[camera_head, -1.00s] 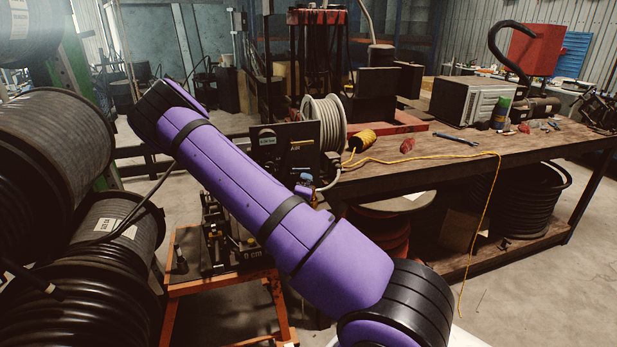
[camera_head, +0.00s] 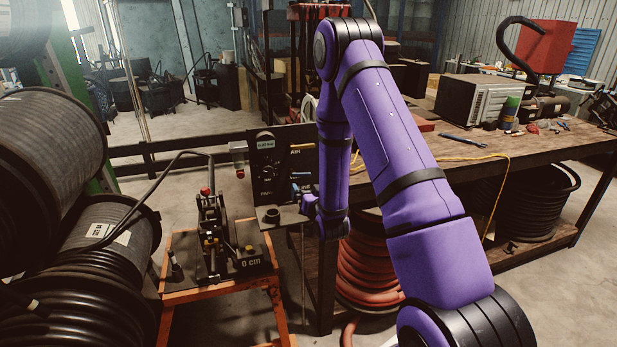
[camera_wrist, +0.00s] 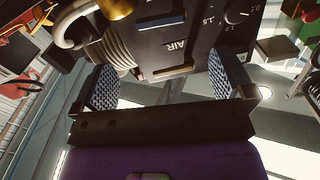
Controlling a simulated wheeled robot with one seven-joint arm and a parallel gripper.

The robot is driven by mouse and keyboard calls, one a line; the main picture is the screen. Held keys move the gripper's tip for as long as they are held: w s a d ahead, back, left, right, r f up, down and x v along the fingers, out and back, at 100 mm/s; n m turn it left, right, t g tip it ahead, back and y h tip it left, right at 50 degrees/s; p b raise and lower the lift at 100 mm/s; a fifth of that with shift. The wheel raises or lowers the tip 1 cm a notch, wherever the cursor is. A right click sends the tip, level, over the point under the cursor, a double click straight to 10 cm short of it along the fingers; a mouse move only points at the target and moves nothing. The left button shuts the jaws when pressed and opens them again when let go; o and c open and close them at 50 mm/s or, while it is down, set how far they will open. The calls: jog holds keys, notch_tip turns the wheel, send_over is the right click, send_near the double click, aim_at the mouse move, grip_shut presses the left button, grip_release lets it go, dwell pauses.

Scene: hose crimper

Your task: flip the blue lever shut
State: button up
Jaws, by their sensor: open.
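The dark control panel (camera_head: 268,165) stands left of my arm in the head view, with a dial and white lettering. A small blue part (camera_head: 296,188) shows at its right side, probably the blue lever. In the wrist view the panel (camera_wrist: 200,30), marked AIR, faces my gripper (camera_wrist: 162,68), and a blue bar (camera_wrist: 162,22) lies across it. My gripper is open with nothing between its textured fingers. The blue bar is beyond the fingertips, apart from them. In the head view my fingertips are hard to make out beside the panel.
The crimper (camera_head: 212,235) sits on an orange stand (camera_head: 215,285) left of the panel. Large hose reels (camera_head: 50,150) fill the left side. A wooden workbench (camera_head: 475,165) with tools and a yellow cord stands to the right. Red hose coils (camera_head: 370,265) lie under it.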

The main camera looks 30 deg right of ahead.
aim_at(302, 175)
jog(key=x, duration=0.9)
jog(key=shift+w, duration=0.1)
